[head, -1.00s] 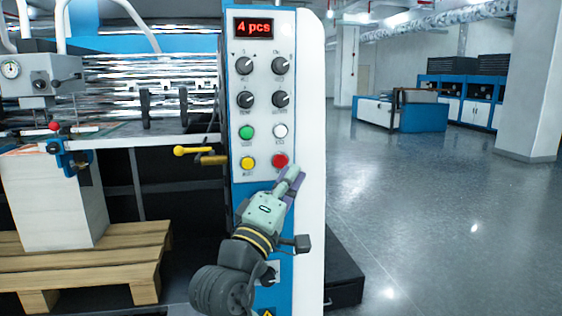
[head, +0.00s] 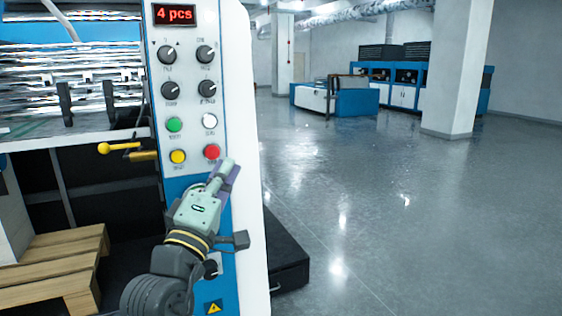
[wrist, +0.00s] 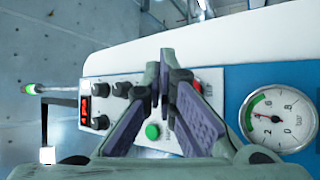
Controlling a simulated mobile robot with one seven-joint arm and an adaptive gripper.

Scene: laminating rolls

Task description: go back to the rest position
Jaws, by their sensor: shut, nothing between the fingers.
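My gripper (head: 227,170) is in front of the machine's control panel (head: 190,100), just below and right of the red button (head: 212,152). Its fingers are closed together and hold nothing. In the wrist view my gripper (wrist: 164,82) points at the panel, with the green button (wrist: 152,131) between the lower parts of its fingers and the red button (wrist: 198,87) partly hidden behind the right finger. Whether the fingertips touch the panel cannot be told. The display (head: 175,15) reads "4 pcs".
A yellow-knobbed lever (head: 118,148) sticks out left of the panel. A wooden pallet (head: 60,270) stands at the lower left. A pressure gauge (wrist: 278,118) shows in the wrist view. Open floor (head: 400,230) spreads to the right, with a pillar (head: 455,75) and blue-white cabinets (head: 405,90) behind.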

